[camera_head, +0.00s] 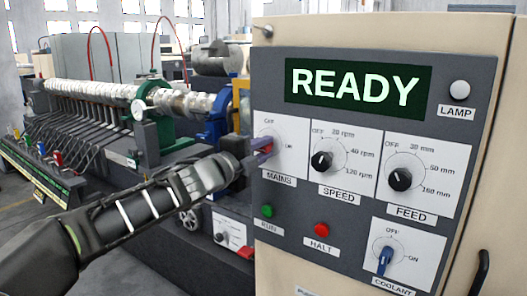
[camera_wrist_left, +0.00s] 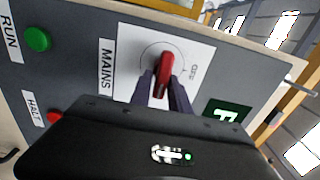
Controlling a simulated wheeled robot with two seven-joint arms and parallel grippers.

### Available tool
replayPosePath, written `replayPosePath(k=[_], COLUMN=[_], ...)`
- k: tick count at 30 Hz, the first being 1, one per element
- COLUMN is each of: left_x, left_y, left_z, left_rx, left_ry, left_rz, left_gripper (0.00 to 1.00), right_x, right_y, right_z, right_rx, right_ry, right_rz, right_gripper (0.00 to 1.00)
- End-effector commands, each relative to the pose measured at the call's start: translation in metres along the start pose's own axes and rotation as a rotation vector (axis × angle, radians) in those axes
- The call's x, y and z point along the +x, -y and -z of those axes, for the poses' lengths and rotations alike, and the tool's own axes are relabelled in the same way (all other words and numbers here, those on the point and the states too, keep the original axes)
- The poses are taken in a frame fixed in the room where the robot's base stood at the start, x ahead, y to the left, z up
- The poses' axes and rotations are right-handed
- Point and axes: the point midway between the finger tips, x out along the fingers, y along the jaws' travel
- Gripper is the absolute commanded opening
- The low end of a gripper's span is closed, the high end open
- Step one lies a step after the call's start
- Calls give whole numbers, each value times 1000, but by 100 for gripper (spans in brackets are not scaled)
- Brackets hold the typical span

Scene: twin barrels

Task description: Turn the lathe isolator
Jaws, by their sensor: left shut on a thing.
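The lathe isolator is the red MAINS knob (camera_head: 266,141) at the upper left of the grey control panel (camera_head: 340,245). It also shows in the left wrist view (camera_wrist_left: 164,68). My left gripper (camera_head: 258,153) comes in from the left and its two dark fingers straddle the red handle, shut on it. In the left wrist view the handle runs across the line from the centre to the OFF mark. This puts it roughly level on the panel, in line with ON. The fingers hide part of the dial. My right gripper is not in view.
The display (camera_head: 354,88) reads READY. The SPEED knob (camera_head: 321,161), FEED knob (camera_head: 400,179), green RUN button (camera_head: 267,211), red HALT button (camera_head: 321,230) and blue COOLANT switch (camera_head: 384,258) are close by. The lamp (camera_head: 459,88) looks white. A lathe (camera_head: 90,92) stands behind at left.

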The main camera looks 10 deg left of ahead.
Motion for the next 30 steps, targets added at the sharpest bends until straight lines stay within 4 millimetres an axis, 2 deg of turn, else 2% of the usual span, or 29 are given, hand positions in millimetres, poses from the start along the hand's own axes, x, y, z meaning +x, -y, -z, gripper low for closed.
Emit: replayPosePath(k=[14, 15, 20, 30], left_x=[0, 0, 0, -4], left_y=[-2, -2, -2, -1], left_z=[0, 0, 0, 0], left_rx=[23, 23, 22, 22], left_ry=[0, 0, 0, 0], left_rz=[-4, -4, -3, -1], left_gripper=[0, 23, 36, 36], right_x=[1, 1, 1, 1], right_y=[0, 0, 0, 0], right_z=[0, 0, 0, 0], right_rx=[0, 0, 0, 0], right_ry=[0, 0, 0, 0], right_rz=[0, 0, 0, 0], right_gripper=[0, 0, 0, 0])
